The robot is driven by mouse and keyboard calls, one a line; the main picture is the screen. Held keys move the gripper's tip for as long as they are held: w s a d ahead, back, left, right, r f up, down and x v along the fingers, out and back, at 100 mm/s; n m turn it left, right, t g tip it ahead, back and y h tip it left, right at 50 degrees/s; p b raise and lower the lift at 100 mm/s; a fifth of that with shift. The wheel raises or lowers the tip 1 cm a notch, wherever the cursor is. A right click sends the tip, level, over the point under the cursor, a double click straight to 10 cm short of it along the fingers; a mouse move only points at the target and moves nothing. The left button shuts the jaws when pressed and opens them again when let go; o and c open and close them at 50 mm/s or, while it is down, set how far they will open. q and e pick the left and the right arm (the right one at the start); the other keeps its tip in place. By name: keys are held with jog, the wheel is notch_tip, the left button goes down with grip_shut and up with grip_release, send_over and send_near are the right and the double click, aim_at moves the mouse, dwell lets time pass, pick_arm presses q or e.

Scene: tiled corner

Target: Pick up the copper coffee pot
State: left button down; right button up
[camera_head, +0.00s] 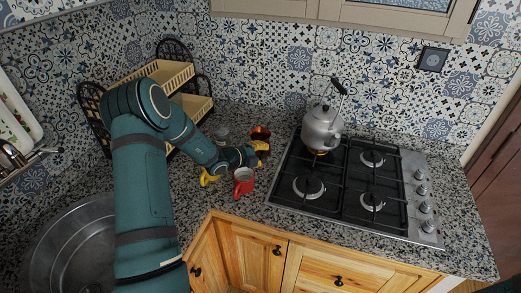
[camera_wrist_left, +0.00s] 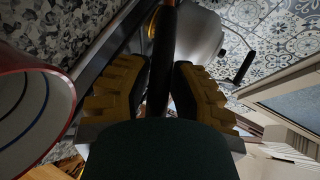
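The copper coffee pot (camera_head: 261,132) stands on the granite counter left of the stove, partly hidden by my left gripper (camera_head: 263,147). In the left wrist view a long dark handle (camera_wrist_left: 161,60) runs between the two yellow fingers of my left gripper (camera_wrist_left: 163,64). The fingertips close in on both sides of it, and I see little gap there. A sliver of copper shows beside the handle, so it appears to be the pot's handle. The pot looks to be resting on the counter. My right gripper is in neither view.
A red mug (camera_head: 243,183) stands just in front of my left gripper, with a yellow mug (camera_head: 207,178) to its left. A glass (camera_head: 221,134) is behind. A steel kettle (camera_head: 320,128) sits on the gas stove (camera_head: 407,219) to the right.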

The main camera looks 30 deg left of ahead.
pick_arm(q)
jog(key=shift+r, duration=0.25)
dwell(0.4)
jog(key=shift+r+p, duration=0.6)
jog(key=shift+r, duration=4.15)
jog(key=c, duration=1.7)
grip_release()
jog(key=shift+r, duration=0.1)
grip_shut()
